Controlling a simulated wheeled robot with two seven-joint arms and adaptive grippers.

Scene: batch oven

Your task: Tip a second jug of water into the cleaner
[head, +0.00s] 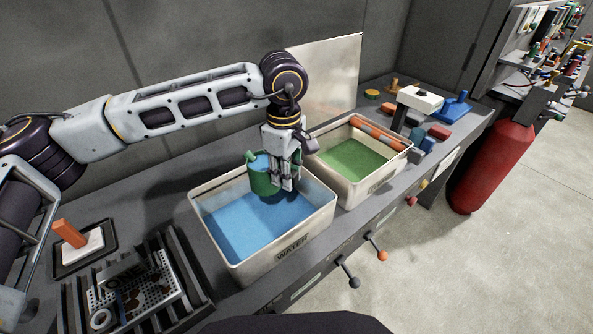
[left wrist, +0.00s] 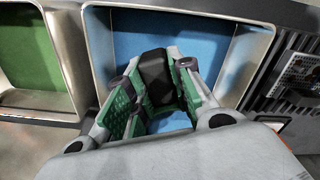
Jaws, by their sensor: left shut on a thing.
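A green jug (head: 262,182) with pale blue water in its top hangs in or just above the water bin (head: 326,212), a cream box of blue water labelled WATER. My left gripper (head: 285,184) is shut on the jug at its right side. In the left wrist view, the left gripper (left wrist: 158,105) is over the blue water; the jug is hard to tell from the green finger pads there. The cleaner bin (head: 398,160), a cream box of green liquid, stands to the right; its green liquid also shows in the left wrist view (left wrist: 35,45). My right gripper is out of view.
A perforated tray (head: 135,290) stands on a dark rack at the lower left. Levers (head: 376,249) stick out from the counter's front. A red cylinder (head: 490,168) stands right of the counter.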

